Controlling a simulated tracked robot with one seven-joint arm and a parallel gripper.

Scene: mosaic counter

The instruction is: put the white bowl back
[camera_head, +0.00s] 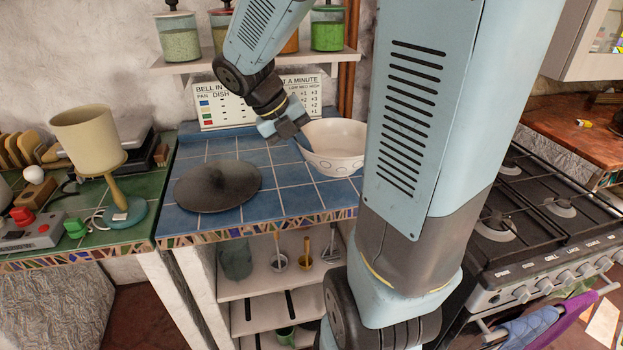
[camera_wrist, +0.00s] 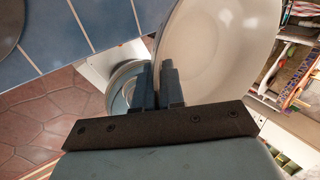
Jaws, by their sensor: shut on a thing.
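The white bowl (camera_head: 336,150) is at the blue-tiled counter (camera_head: 275,203), just left of my arm's big link in the head view. It has small dark marks on its outer side, and its right part is hidden by my arm. My gripper (camera_head: 296,136) is shut on the bowl's left rim. In the wrist view the bowl (camera_wrist: 220,45) fills the upper middle, and the fingers of my gripper (camera_wrist: 159,85) pinch its wall at the left edge. I cannot tell whether the bowl's base touches the tiles.
A dark round lid (camera_head: 217,187) lies on the blue tiles left of the bowl. A sign board (camera_head: 215,105) stands behind. Jars (camera_head: 327,30) stand on a wall shelf above. A gas stove (camera_head: 545,215) is at the right, and a lamp (camera_head: 90,145) at the left.

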